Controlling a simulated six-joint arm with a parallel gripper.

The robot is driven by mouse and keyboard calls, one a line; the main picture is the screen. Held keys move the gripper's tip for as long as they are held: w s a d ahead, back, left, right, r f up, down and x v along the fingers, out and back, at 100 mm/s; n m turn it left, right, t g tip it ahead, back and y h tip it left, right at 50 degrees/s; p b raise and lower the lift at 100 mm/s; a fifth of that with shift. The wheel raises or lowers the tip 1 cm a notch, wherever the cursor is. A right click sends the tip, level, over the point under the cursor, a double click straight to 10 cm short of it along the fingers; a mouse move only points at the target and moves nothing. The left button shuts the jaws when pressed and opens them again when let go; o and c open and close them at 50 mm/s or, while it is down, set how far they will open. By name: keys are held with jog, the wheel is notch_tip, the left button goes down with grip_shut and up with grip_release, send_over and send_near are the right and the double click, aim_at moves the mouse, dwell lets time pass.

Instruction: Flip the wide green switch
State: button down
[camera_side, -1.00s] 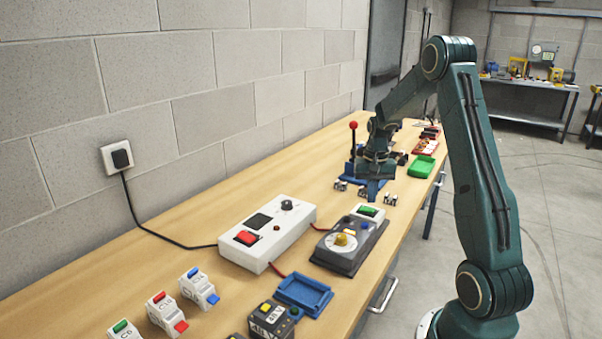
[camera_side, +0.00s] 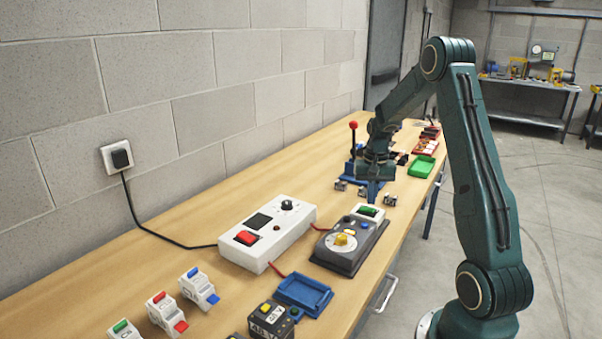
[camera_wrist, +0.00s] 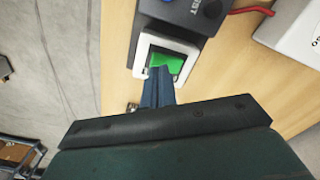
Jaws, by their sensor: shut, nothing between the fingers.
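The wide green switch (camera_side: 368,211) sits in a white frame at the far end of a dark grey control box (camera_side: 338,259). In the wrist view the green switch (camera_wrist: 167,66) shows close up inside its white frame, its near part hidden behind my fingers. My gripper (camera_wrist: 160,70) is shut and empty, its blue fingertips overlapping the switch's near edge in that view. I cannot tell whether they touch it. In the side view my gripper (camera_side: 374,198) points down beyond the switch.
A white box with a red switch (camera_side: 266,235) stands left of the control box, joined by a red cable. A blue tray (camera_side: 302,295), breakers (camera_side: 200,288) and a green tray (camera_side: 422,167) are on the bench. A red-knobbed lever (camera_side: 353,126) stands behind my gripper.

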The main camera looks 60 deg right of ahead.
aim_at(370, 209)
jog(key=shift+f, duration=1.1)
dwell(1.0)
jog(key=shift+r, duration=3.55)
